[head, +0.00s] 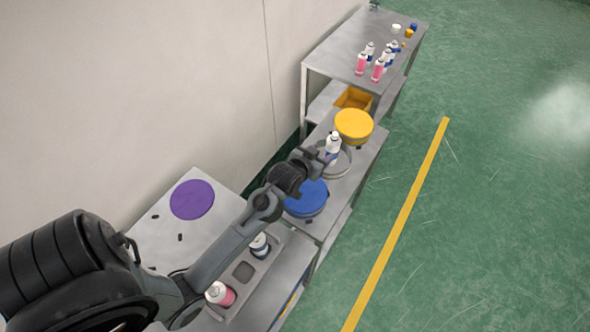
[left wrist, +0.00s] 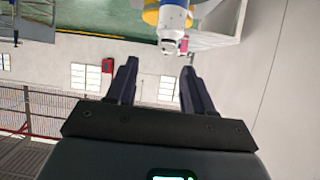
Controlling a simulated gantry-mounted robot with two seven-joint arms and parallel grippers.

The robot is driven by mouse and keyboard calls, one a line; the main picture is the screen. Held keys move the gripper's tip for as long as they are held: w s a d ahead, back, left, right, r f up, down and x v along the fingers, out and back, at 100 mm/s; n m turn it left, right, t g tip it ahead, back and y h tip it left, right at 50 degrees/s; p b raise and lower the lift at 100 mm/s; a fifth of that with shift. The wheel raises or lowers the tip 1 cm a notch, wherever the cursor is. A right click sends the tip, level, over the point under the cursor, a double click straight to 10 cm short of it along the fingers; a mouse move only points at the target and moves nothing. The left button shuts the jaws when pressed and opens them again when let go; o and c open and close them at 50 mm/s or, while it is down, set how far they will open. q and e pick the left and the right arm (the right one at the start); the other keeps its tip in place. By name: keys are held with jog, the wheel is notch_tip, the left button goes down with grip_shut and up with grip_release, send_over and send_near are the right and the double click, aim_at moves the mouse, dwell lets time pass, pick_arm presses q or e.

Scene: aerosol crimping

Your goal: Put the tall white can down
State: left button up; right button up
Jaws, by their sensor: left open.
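The tall white can (head: 332,147), with a dark blue lower part, is upright at the grey round plate (head: 343,168), between the yellow and blue discs. It also shows at the top of the left wrist view (left wrist: 173,22), upside down in that picture. My left gripper (head: 322,155) is right beside the can in the head view. In the left wrist view its two fingers (left wrist: 158,66) are spread with nothing between them, and the can is beyond their tips. The can's base is partly hidden in the head view. My right gripper is not in view.
A yellow disc (head: 354,125) and a blue disc (head: 307,199) flank the grey plate. A far table (head: 340,50) holds several pink and white cans. A tray (head: 264,267) near my arm holds two cans. A purple disc (head: 192,199) lies near the wall.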

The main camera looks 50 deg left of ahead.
pick_arm(q)
jog(key=s+d+f+m+g+h, duration=0.1)
jog(key=s+d, duration=0.3)
jog(key=s, duration=0.4)
jog(key=s+d+f+m+g+h, duration=0.1)
jog(key=s+d+g, duration=0.3)
jog(key=s, duration=0.5)
jog(key=s+d+f+m+g+h, duration=0.1)
jog(key=s+d+m+g, duration=0.1)
jog(key=s+d, duration=0.4)
jog(key=s+g, duration=0.1)
jog(key=s, duration=0.2)
jog(key=shift+f+m, duration=0.2)
jog(key=shift+m, duration=0.2)
